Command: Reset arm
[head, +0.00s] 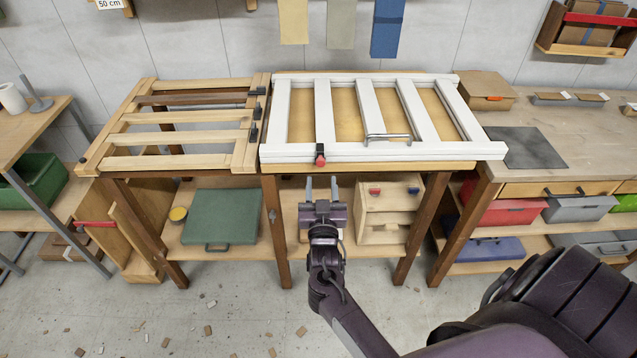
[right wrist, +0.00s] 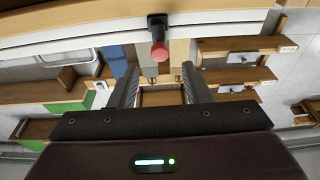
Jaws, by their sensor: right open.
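My right gripper (head: 321,186) is in the middle of the head view, in front of the workbench and below its front edge. Its two fingers are apart and point toward the bench, with nothing between them. The right wrist view also shows the open fingers (right wrist: 160,82). A red-ended clamp (head: 320,156) sits on the front rail of the white slatted frame (head: 370,152), just beyond the fingertips in the head view. The clamp's red knob (right wrist: 160,51) shows above the fingers in the wrist view. My left gripper is not in view.
A wooden slatted rack (head: 180,161) adjoins the white frame on the left. Below stand a green case (head: 221,217) and a small wooden drawer box (head: 388,208). A side bench (head: 575,140) with bins stands right. Wood scraps litter the otherwise open floor in front.

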